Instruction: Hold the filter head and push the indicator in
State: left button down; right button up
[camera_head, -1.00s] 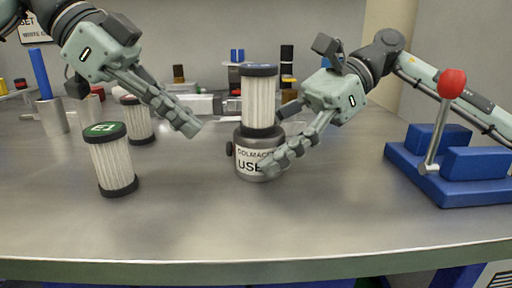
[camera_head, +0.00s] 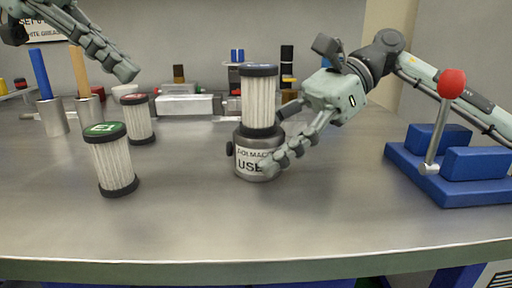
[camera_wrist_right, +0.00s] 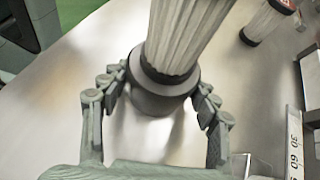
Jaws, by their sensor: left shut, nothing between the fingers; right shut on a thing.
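The grey filter head (camera_head: 258,158) stands upright on the table in the middle of the head view, its label partly covered by a finger. A white pleated filter element (camera_head: 259,102) with a dark blue cap sits on top of it. A small dark knob (camera_head: 229,148), which looks like the indicator, sticks out on the head's left side. My right gripper (camera_wrist_right: 163,92) is shut on the filter head, its fingers on either side of it. My left gripper (camera_head: 130,72) is shut and empty, raised at the upper left, well away from the head.
A loose green-capped filter (camera_head: 112,160) and a red-capped filter (camera_head: 138,120) stand on the left. Metal cups (camera_head: 53,116) with a blue and a wooden rod stand farther back. A blue fixture (camera_head: 440,168) with a red-knobbed lever is at right. The front table is clear.

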dwell(0.3)
jog(key=o, duration=1.3)
jog(key=shift+c, duration=0.2)
